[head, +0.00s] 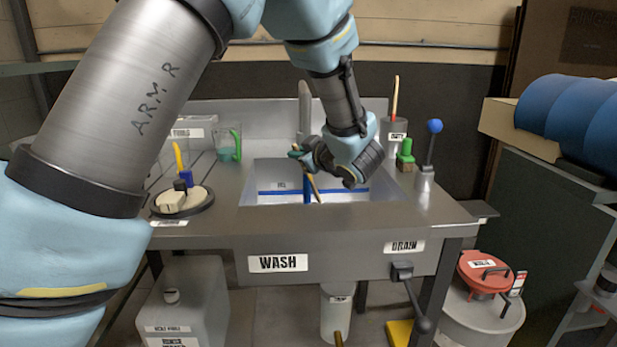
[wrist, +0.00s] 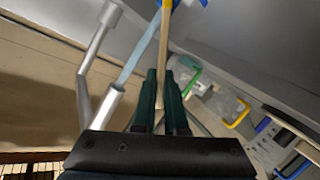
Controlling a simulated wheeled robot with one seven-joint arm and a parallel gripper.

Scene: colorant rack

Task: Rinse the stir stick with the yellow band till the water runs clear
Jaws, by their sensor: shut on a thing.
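My gripper (head: 303,158) is over the sink basin (head: 345,200) and shut on a thin wooden stir stick (head: 317,190). In the wrist view, the stick (wrist: 163,50) runs between the dark green fingers (wrist: 161,78). Its yellow band (wrist: 167,3) shows at the top edge. The faucet (head: 304,105) stands behind the basin. In the wrist view, a pale blue water stream (wrist: 143,45) leaves the faucet nozzle (wrist: 117,93) and runs close beside the stick. I cannot tell whether it touches the stick or is clear. The stick's far end is out of the wrist view.
A blue-knobbed lever (head: 435,127), a green block (head: 405,157) and a cup (head: 393,137) with a stick stand right of the basin. A green-handled mug (head: 228,147) and a round dish (head: 200,203) sit left. A drain lever (head: 412,293) projects from the front.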

